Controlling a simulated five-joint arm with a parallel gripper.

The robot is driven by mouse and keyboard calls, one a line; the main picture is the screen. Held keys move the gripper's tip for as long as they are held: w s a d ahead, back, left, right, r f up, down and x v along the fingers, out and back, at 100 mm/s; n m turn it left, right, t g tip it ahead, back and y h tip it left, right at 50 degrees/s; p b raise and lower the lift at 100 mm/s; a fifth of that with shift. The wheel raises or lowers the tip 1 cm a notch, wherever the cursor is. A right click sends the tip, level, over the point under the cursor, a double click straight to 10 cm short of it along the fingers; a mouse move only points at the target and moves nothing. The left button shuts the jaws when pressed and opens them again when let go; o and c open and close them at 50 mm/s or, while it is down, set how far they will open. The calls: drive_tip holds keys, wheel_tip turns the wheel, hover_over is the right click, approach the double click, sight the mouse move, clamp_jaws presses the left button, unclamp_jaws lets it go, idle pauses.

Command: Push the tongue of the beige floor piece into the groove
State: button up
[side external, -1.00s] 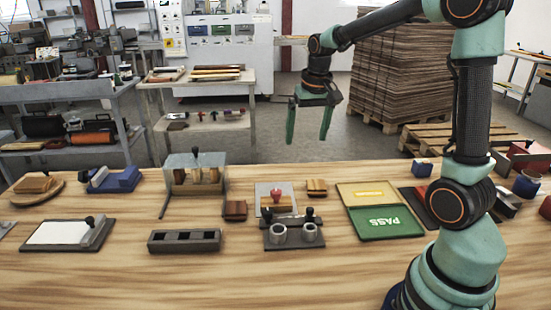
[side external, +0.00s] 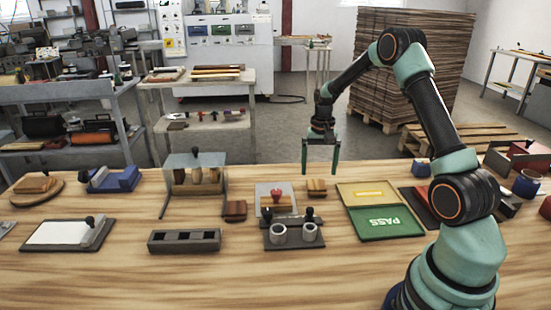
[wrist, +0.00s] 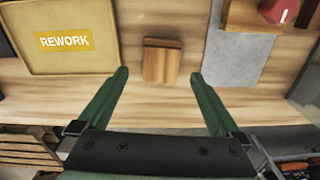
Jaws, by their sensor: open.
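A small tan wooden floor piece (side external: 317,188) with a darker strip along one side lies loose on the table. In the wrist view this piece (wrist: 163,62) sits between and beyond my fingertips. My gripper (side external: 320,171) points down above and behind it, open and empty; both fingers also show in the wrist view (wrist: 160,75). A grey plate (side external: 263,190) to the left carries another wooden piece (side external: 281,202) by a red knob (side external: 276,195). In the wrist view the grey plate (wrist: 240,62) is at right. I cannot make out tongue or groove.
A beige REWORK tray (side external: 351,193) and a green PASS tray (side external: 385,223) lie to the right. A dark fixture with two cups (side external: 293,240) stands in front. A reddish-brown block (side external: 236,210) lies left of the plate. The table's front is clear.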

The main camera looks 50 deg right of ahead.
sight(317, 184)
drive_tip(key=shift+w+d+f, duration=0.1)
drive_tip(key=shift+w+f, duration=0.05)
drive_tip(key=shift+f, duration=1.3)
drive_tip(key=shift+w+f, duration=0.1)
drive_tip(key=shift+f, duration=1.3)
drive_tip(key=c, duration=1.3)
drive_tip(key=shift+c, duration=0.2)
drive_tip(key=shift+r, duration=0.15)
wheel_tip(317, 184, up, 19)
drive_tip(key=shift+n, duration=0.5)
drive_tip(key=w+a+f, duration=0.1)
drive_tip(key=w+f, duration=0.3)
drive_tip(key=f, duration=0.2)
drive_tip(key=w+a+f, duration=0.2)
drive_tip(key=w+f, duration=0.3)
drive_tip(key=f, duration=0.1)
drive_tip(key=w+a+f, duration=0.2)
drive_tip(key=w+f, duration=0.2)
drive_tip(key=f, duration=0.3)
drive_tip(key=shift+w+a, duration=0.2)
drive_tip(key=shift+w, duration=0.05)
